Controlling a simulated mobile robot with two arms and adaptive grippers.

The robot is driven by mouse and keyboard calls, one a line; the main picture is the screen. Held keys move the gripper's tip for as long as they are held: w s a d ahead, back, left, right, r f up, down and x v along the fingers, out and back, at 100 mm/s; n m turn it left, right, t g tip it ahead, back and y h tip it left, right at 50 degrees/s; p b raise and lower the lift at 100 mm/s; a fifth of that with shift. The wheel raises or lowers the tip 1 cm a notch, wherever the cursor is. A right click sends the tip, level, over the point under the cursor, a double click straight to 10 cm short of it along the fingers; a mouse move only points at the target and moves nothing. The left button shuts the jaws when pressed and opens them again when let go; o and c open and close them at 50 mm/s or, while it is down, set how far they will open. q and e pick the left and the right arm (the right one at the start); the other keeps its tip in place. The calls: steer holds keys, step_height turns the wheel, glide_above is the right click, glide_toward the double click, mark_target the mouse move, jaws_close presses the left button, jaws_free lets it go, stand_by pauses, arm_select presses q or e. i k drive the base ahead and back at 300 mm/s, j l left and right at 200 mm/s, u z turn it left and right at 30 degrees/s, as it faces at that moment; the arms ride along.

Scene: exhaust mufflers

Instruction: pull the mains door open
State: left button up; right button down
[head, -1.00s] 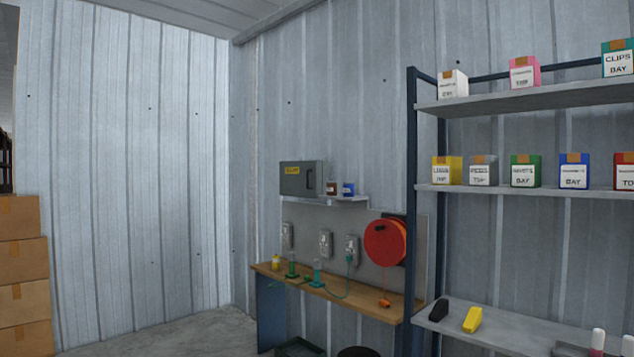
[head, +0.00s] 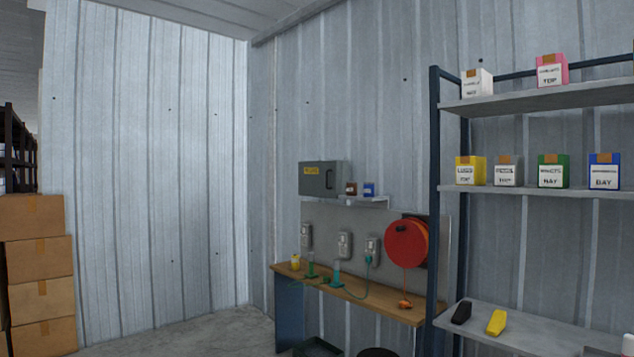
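A grey metal box with a yellow label (head: 315,178) is on the wall above the bench, at the left end of a small shelf; it looks like the mains box. Its front door looks shut, with a dark handle (head: 330,180) at the right side of the front. The label is too small to read. Neither of my grippers shows in the head view.
A wooden bench (head: 385,308) stands below the box, with sockets (head: 345,245) and a red cable reel (head: 406,244) behind it. A shelf rack (head: 437,200) with small boxes stands right. Cardboard boxes (head: 42,258) are stacked left. Bare floor (head: 215,330) shows between.

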mark_target(316, 178)
steer(key=i+u, duration=0.1)
steer(key=i, duration=4.1)
